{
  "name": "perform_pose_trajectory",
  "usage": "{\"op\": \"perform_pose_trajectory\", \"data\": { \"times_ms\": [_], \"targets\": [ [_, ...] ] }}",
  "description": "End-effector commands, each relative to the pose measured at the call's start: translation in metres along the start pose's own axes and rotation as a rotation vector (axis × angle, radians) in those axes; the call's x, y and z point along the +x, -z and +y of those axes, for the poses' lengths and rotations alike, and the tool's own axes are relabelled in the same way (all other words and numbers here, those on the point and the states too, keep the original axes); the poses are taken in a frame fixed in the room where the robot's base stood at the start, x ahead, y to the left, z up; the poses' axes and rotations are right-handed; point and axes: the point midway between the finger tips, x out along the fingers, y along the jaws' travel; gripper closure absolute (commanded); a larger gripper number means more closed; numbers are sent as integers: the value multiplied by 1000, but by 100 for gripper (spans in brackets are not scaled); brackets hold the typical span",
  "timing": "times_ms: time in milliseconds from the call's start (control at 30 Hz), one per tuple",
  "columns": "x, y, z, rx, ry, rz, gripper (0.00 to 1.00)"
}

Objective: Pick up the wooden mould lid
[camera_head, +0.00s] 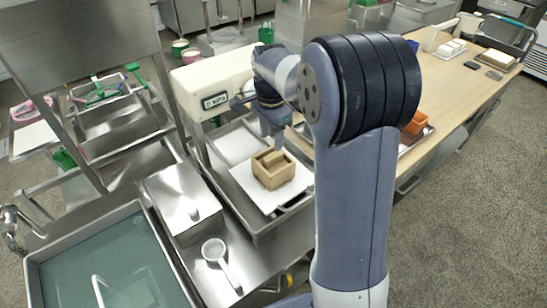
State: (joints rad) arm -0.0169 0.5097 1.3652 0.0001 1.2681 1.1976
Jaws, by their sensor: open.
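A small square wooden mould (272,180) stands on a white board in a metal tray. A wooden piece, which looks like the mould lid (272,158), sits in its top opening, with a raised bar across it. My gripper (277,142) is just above and behind the mould, pointing down. It is open, and nothing shows between its fingers. They are small and partly hidden, so I cannot tell whether they touch the lid.
The white board (245,180) lies in the metal tray (262,222). A cream machine head (214,84) stands close to my arm. A wooden table (455,85) is at right.

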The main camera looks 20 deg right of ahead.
Motion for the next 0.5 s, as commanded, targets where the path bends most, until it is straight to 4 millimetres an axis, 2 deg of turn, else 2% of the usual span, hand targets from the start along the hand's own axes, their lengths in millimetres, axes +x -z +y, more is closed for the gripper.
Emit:
{"op": "perform_pose_trajectory", "data": {
  "times_ms": [100, 333, 500],
  "targets": [
    [16, 0, 0, -1, -2, -1, 55],
    [34, 2, 1, -2, -2, -1, 55],
    [61, 6, 1, -2, -3, -1, 55]
  ]
}}
